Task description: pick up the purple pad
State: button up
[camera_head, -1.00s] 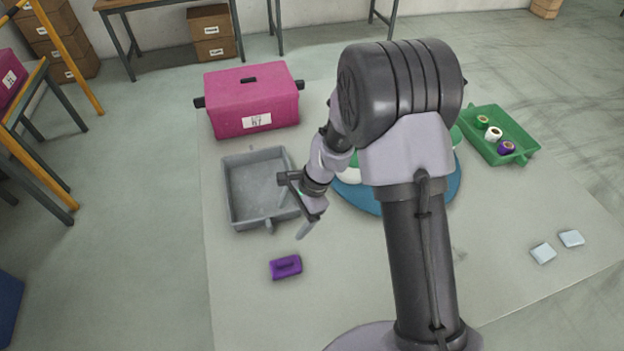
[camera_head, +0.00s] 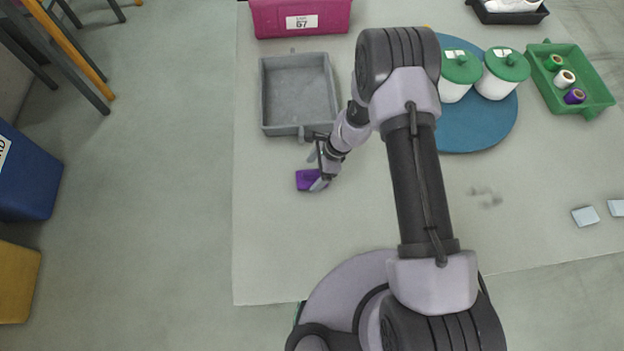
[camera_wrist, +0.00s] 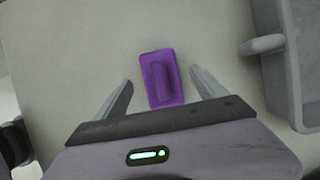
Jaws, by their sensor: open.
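The purple pad (camera_head: 307,180) lies flat on the pale work surface, below the grey tray in the head view. It is a small block with a raised ridge along its middle, clear in the wrist view (camera_wrist: 161,79). My gripper (camera_head: 318,172) is at the pad in the head view and hides part of its right side. In the wrist view my gripper (camera_wrist: 161,90) is open, with one finger on each side of the pad and a gap on both sides. The fingers do not touch it there.
The empty grey tray (camera_head: 332,95) stands just beyond the pad; its wall and handle show at right in the wrist view. A pink box (camera_head: 290,30), a blue round mat (camera_head: 470,140) with two green-lidded jars (camera_head: 460,68), and a green tray (camera_head: 590,102) with spools stand farther off.

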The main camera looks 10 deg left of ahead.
jog(key=shift+x, duration=1.1)
jog(key=shift+r, duration=0.1)
jog(key=shift+c, duration=1.3)
jog(key=c, duration=1.4)
jog(key=shift+r+p, duration=0.95)
jog(key=shift+r, duration=0.9)
jog(key=s+d+b, duration=0.1)
jog(key=s+d, duration=0.1)
jog(key=s, duration=0.2)
jog(key=s+d, duration=0.2)
jog(key=s, duration=0.3)
jog(key=s+d+r+b, duration=0.1)
jog(key=s+d, duration=0.1)
jog(key=s, duration=0.2)
jog(key=shift+s+d+b, duration=0.35)
jog(key=shift+s+d, duration=0.05)
jog(key=shift+s+d+r, duration=0.15)
jog(key=shift+s, duration=0.15)
